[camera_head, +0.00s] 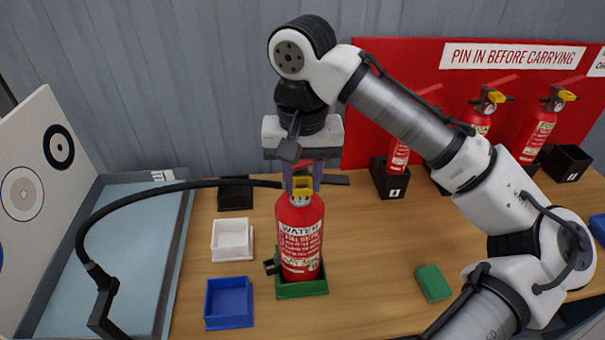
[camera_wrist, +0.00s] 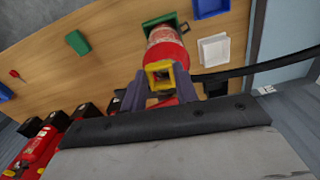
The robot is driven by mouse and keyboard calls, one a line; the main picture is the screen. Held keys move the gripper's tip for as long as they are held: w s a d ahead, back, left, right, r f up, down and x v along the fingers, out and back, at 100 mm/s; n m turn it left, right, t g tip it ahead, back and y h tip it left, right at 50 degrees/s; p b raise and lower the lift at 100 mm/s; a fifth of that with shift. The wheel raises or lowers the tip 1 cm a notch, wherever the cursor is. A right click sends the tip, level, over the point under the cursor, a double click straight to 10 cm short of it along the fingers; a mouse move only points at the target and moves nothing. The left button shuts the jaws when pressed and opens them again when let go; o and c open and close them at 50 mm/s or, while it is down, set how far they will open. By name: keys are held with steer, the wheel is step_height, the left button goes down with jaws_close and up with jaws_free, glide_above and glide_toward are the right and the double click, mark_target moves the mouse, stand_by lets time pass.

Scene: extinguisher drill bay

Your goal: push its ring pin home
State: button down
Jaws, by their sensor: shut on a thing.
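A red extinguisher labelled WATER (camera_head: 300,240) stands upright in a green holder (camera_head: 302,289) on the wooden bench. A yellow square ring (camera_head: 302,187), which looks like its ring pin, faces out at the extinguisher's head; it also shows in the wrist view (camera_wrist: 150,76). My gripper (camera_head: 302,178) points down over the head, its two fingers on either side of the yellow ring and shut on it. In the wrist view the fingers of my gripper (camera_wrist: 160,88) flank the ring and red lever. How deep the pin sits is hidden.
A black hose (camera_head: 150,192) runs left from the head to a nozzle (camera_head: 104,305). A white tray (camera_head: 232,256), a blue tray (camera_head: 229,320) and a black box (camera_head: 235,204) stand left. A green block (camera_head: 433,283) lies right. Several extinguishers (camera_head: 537,132) stand behind my arm.

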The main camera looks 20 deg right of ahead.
steer(key=c, duration=1)
jaws_free()
steer(key=shift+r+p, duration=0.65)
steer(key=shift+p, duration=0.05)
step_height(320, 180, up, 12)
steer(key=p, duration=0.3)
steer(key=shift+r, duration=0.2)
